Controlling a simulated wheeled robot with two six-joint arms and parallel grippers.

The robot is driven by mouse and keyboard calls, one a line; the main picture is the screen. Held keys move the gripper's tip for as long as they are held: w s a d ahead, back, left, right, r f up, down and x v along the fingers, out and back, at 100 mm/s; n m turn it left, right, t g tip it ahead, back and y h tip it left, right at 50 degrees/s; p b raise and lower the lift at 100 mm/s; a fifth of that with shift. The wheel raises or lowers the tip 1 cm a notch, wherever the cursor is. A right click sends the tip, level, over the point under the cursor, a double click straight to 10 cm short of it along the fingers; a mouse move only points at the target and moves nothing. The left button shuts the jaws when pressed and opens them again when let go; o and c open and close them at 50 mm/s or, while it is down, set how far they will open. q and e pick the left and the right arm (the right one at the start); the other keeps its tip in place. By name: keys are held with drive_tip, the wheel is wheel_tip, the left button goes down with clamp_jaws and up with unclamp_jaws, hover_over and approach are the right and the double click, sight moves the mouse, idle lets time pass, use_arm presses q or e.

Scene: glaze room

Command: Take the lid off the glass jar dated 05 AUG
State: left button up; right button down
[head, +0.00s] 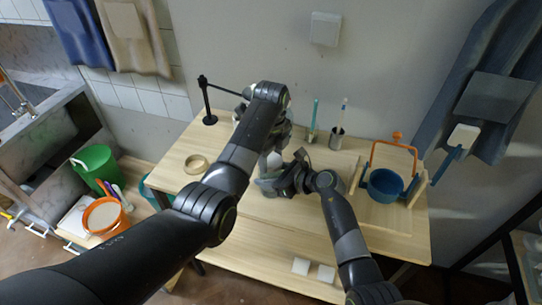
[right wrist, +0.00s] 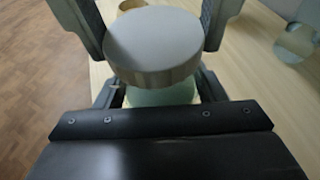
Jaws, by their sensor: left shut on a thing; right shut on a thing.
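In the right wrist view a jar with a round, flat grey lid (right wrist: 153,42) stands between my fingers; its pale greenish body (right wrist: 160,96) shows below the lid. My right gripper (right wrist: 155,25) is shut on this lidded jar, one finger at each side. Whether the pads press on lid or glass is unclear. No date can be read. In the head view my right gripper (head: 268,184) is low over the table. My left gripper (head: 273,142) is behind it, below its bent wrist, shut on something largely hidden. A small pale thing (head: 274,160) shows there.
The wooden table (head: 300,212) has free room at its front. A tan ring (head: 196,164) and a black stand (head: 209,118) are at left. A pencil cup (head: 336,139) and a blue pot (head: 384,186) stand at right. A clear glass thing (right wrist: 294,42) shows in the wrist view.

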use_arm(q)
drive_tip(key=n, duration=0.6)
drive_tip(key=shift+r, duration=0.1)
drive_tip(key=n, duration=0.6)
drive_tip(key=shift+w+n, duration=0.1)
drive_tip(key=shift+n, duration=0.2)
drive_tip(key=o, duration=1.1)
drive_tip(key=shift+r, duration=2.25)
use_arm(e)
drive_tip(key=shift+c, duration=1.2)
unclamp_jaws()
